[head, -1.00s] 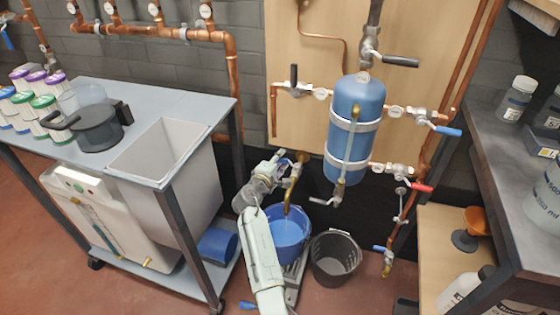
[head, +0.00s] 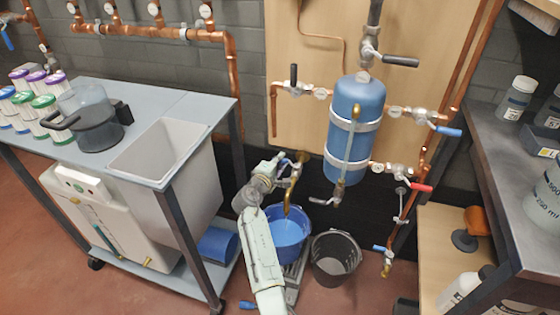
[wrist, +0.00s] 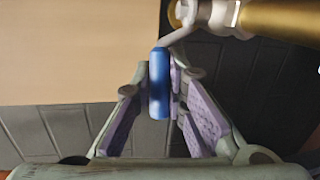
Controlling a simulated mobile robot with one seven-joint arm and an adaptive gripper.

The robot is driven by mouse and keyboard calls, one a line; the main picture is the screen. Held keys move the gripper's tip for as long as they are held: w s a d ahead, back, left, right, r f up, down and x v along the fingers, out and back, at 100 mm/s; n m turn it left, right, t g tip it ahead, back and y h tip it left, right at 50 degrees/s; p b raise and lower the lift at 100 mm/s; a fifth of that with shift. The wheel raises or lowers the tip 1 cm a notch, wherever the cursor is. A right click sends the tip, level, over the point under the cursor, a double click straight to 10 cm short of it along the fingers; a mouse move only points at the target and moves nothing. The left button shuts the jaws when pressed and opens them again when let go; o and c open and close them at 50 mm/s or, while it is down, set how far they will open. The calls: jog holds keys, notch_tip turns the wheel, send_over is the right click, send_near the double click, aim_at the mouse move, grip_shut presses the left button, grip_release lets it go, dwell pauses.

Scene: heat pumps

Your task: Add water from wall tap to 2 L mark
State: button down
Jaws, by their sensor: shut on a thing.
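The wall tap is a brass spout (head: 291,196) low on the wall, pointing down over a blue bucket (head: 304,247). Light blue shows inside the bucket, but I cannot read any level or mark. My gripper (head: 277,165) is at the tap, and the arm hides part of it. In the wrist view, my gripper (wrist: 163,95) has its purple pads around the tap's blue lever handle (wrist: 159,68) and is shut on it. The brass tap body (wrist: 285,22) lies at the upper right there. A water stream cannot be made out clearly.
A dark grey bucket (head: 335,262) stands right of the blue one. A cart (head: 180,90) with a grey bin (head: 192,185) is on the left. A blue tank (head: 346,150) with copper pipes and valves hangs behind. A workbench (head: 500,190) stands at right.

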jog(key=b, duration=0.1)
jog(key=m+h+b, duration=0.1)
jog(key=b, duration=0.1)
jog(key=shift+w+a+f+g, duration=0.1)
jog(key=shift+w+f+g, duration=0.2)
jog(key=shift+w, duration=0.05)
jog(key=m+h+b, duration=0.1)
jog(key=g+h+b, duration=0.1)
jog(key=w+m+g+h+b, duration=0.1)
jog(key=shift+d+r+m+h+b, duration=0.3)
jog(key=shift+r+b, duration=0.05)
jog(key=shift+r, duration=0.05)
jog(key=c, duration=1.6)
grip_release()
jog(key=shift+p, duration=0.4)
